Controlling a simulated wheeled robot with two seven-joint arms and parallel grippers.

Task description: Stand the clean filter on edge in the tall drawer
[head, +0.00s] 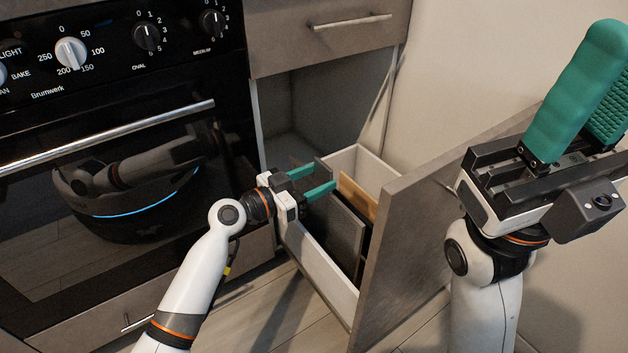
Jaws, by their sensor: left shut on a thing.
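The clean filter (338,238) is a grey, fine-mesh panel standing on edge inside the tall drawer (318,268). The drawer is pulled out, with pale inner walls and a grey-brown front panel. My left gripper (325,177) has teal fingers and is shut on the filter near its upper edge, at the oven side of the drawer. The filter's lower edge is hidden, so I cannot tell whether it touches the drawer floor. My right gripper (590,85) is raised at the upper right, empty, with its teal fingers apart.
A wooden board (358,197) and a dark panel stand in the drawer beside the filter. The oven (110,130), with its long handle (110,138), is at left. A closed drawer (325,35) is above the opening. A plain wall is at right.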

